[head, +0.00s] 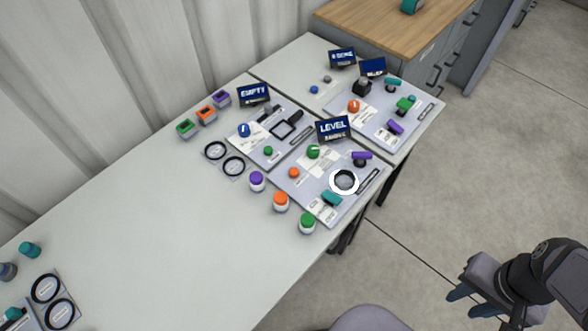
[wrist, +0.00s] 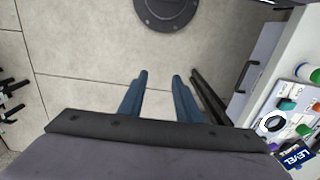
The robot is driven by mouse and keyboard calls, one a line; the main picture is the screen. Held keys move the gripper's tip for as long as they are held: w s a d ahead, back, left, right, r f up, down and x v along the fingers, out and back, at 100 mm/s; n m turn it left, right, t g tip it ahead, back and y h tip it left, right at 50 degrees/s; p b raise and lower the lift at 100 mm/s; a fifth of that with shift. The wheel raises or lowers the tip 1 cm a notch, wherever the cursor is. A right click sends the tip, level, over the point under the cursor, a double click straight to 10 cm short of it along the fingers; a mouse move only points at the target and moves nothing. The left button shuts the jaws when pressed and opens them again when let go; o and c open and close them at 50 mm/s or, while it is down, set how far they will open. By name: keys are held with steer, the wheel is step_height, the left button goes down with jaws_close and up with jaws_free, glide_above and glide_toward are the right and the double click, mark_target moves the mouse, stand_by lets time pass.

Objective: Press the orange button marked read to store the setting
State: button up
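Two small orange buttons show in the head view: one (head: 294,172) on the panel with the LEVEL sign (head: 333,128), and one (head: 353,106) on the panel behind it. The print beside them is too small to read, so I cannot tell which is marked read. My gripper (head: 463,294) is off the table at the lower right, well away from both panels. In the wrist view its two blue fingers (wrist: 158,90) are apart with nothing between them, over the floor. The LEVEL panel (wrist: 272,98) is at the right edge there.
Jars with purple, orange (head: 281,202) and green caps stand along the LEVEL panel's near left side. A white ring (head: 344,181) stands out on that panel. The EMPTY sign (head: 253,94) marks another panel. The table (head: 170,215) is clear at centre left. A chair (head: 370,318) is at the front.

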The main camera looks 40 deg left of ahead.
jaws_close()
stand_by(1.4)
